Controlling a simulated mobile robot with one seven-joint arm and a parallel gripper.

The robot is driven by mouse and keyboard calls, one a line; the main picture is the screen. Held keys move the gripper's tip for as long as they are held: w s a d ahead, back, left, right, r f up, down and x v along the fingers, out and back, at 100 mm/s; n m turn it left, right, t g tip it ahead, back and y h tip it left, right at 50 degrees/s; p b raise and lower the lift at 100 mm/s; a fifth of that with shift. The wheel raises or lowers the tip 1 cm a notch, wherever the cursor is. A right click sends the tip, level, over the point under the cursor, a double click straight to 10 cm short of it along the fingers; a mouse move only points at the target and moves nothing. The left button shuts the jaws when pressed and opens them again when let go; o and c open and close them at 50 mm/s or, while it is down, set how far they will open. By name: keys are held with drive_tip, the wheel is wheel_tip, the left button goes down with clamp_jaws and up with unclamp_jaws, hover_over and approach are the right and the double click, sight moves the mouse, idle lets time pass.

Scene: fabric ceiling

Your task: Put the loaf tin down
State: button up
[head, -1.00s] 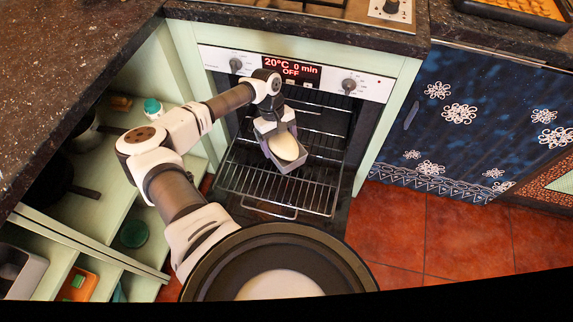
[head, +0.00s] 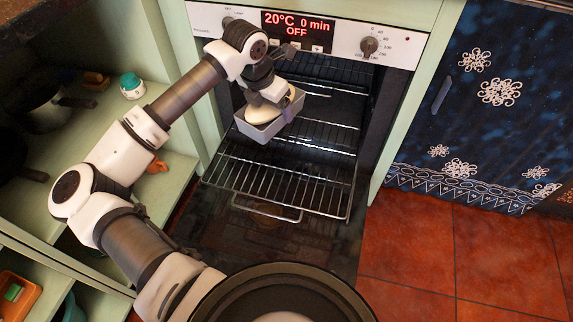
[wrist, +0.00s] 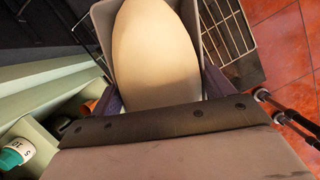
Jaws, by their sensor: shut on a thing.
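A grey loaf tin (head: 262,131) holds a pale, smooth loaf of dough (head: 256,112). My gripper (head: 270,98) is shut on the tin and hangs over it at the oven opening. The tin appears above the back left part of the pulled-out wire rack (head: 282,184), with its left end turned toward the front. In the wrist view the dough (wrist: 155,52) fills the middle, the tin's rim (wrist: 103,28) shows beside it, and dark fingers stand on either side. The tin's underside is hidden, so I cannot tell its gap to the rack.
The oven (head: 300,30) reads 20°C, 0 min, OFF, with its door (head: 285,238) lowered. Another rack sits deeper inside. Open green shelves (head: 105,120) with pans and a white jar (head: 131,86) stand left. The tiled floor (head: 450,255) at right is clear.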

drive_tip(key=n+b, duration=0.2)
drive_tip(key=a+n+b, duration=0.1)
drive_tip(key=n, duration=0.1)
drive_tip(key=shift+s+t+y, duration=0.3)
drive_tip(key=shift+s+y, duration=0.05)
drive_tip(key=shift+y, duration=0.05)
drive_tip(key=shift+a+f, duration=0.1)
drive_tip(key=shift+f, duration=0.25)
drive_tip(key=b, duration=0.5)
hover_over(272, 165)
drive_tip(key=s, duration=0.1)
drive_tip(key=f, duration=1.9)
drive_tip(key=shift+s+a, duration=0.1)
drive_tip(key=shift+a, duration=0.1)
drive_tip(key=shift+f, duration=0.2)
drive_tip(key=o, duration=1.3)
drive_tip(key=shift+o, duration=0.2)
drive_tip(key=p+v, duration=0.3)
drive_tip(key=v, duration=0.9)
drive_tip(key=shift+r+p, duration=0.15)
drive_tip(key=shift+p, duration=0.15)
